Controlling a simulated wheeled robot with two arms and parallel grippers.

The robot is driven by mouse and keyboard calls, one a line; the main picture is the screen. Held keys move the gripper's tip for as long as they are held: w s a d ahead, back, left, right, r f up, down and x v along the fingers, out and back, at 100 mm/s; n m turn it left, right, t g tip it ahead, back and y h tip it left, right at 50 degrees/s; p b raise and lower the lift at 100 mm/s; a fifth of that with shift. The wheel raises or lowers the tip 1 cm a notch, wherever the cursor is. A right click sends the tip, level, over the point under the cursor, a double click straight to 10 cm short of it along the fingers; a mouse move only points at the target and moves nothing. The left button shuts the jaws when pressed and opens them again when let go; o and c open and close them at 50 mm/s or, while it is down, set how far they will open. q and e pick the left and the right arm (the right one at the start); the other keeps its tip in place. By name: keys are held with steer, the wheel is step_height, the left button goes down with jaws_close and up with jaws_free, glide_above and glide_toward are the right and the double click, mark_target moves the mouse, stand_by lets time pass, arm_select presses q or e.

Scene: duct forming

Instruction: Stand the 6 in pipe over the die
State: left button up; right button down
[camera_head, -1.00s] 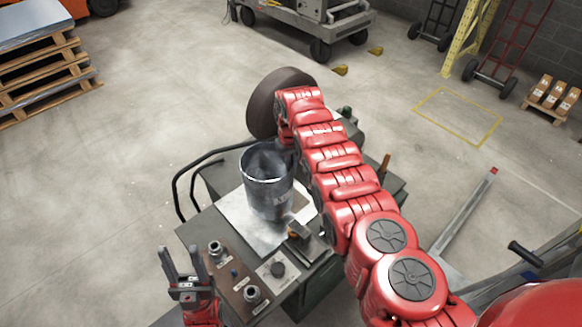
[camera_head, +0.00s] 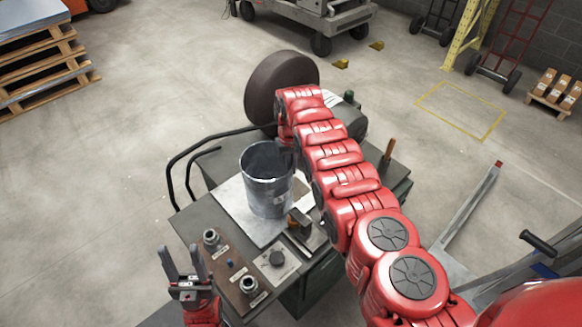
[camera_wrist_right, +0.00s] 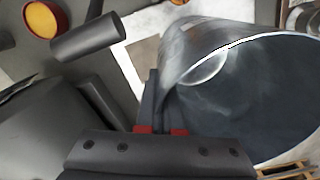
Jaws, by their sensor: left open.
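The 6 in pipe (camera_head: 266,192) is a grey galvanized metal cylinder, nearly upright, with its open mouth up, over a pale plate (camera_head: 237,212) on the bench. Its wide mouth also shows at the right of the right wrist view (camera_wrist_right: 262,92). I cannot make out the die, nor whether the pipe's lower end touches the plate. My right gripper (camera_wrist_right: 158,85) is at the pipe's rim, its fingers close together against the wall, apparently shut on it. My left gripper (camera_head: 183,264) is open and empty, left of the bench's front.
A mallet-like tool (camera_head: 299,222) lies right of the pipe. A large dark wheel (camera_head: 279,84) is behind the pipe. A bent black rail (camera_head: 176,170) runs along the left side.

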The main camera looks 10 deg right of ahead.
steer(key=shift+f+b, duration=0.3)
steer(key=shift+b, duration=0.05)
stand_by(0.3)
steer(key=c, duration=1)
jaws_free()
step_height(320, 180, up, 11)
steer(key=shift+f+b, duration=0.15)
steer(key=shift+b, duration=0.75)
step_height(320, 180, up, 7)
steer(key=shift+f, duration=0.1)
